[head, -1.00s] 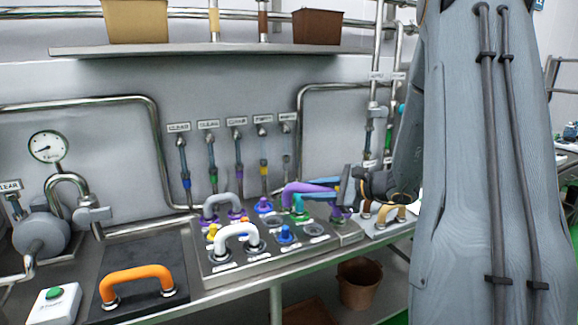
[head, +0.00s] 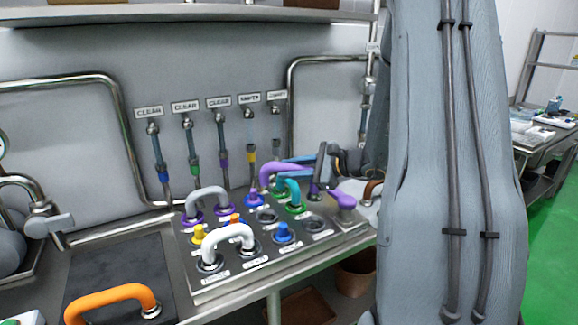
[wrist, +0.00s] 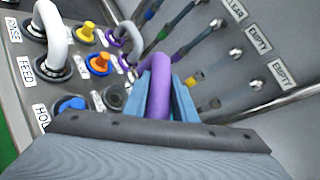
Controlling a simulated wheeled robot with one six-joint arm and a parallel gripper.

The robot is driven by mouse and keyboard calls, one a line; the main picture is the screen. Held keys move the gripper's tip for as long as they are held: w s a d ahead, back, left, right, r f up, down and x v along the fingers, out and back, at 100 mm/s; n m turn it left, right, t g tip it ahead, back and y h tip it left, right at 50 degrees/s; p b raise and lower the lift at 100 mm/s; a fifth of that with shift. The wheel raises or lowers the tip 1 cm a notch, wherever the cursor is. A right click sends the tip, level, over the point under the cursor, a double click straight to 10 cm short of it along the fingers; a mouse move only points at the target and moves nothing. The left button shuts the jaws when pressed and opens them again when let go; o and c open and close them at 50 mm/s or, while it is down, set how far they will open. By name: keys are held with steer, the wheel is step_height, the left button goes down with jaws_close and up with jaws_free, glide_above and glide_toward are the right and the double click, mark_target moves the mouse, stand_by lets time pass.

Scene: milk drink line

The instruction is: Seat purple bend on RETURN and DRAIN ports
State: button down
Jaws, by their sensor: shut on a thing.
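The purple bend (head: 272,171) is held over the back right of the port panel (head: 226,285), beside and partly behind a teal bend (head: 291,187). My gripper (wrist: 160,98) is shut on the purple bend, which shows as a purple tube (wrist: 160,85) between its blue fingers in the wrist view. In the head view my gripper (head: 312,165) reaches in from the right. The bend's lower ends are largely hidden, so I cannot tell whether they touch any port. I cannot make out the RETURN and DRAIN labels.
A white bend (head: 230,236) and a grey bend (head: 206,195) stand on the panel with blue (head: 283,233) and yellow (head: 198,235) plugs. A purple part (head: 341,199) sits at its right end. An orange bend (head: 112,297) lies on the dark mat. Hanging hoses line the wall behind.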

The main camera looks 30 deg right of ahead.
mark_target(312, 199)
steer(key=shift+f+b, duration=2.9)
steer(key=shift+f, duration=2.1)
steer(key=c, duration=1.4)
jaws_free()
steer(key=shift+o, duration=0.2)
steer(key=b+v, duration=0.1)
steer(key=v, duration=0.6)
steer(key=shift+s+d+r+b, duration=0.15)
steer(key=shift+s+d+b, duration=0.05)
steer(key=shift+s+b, duration=0.2)
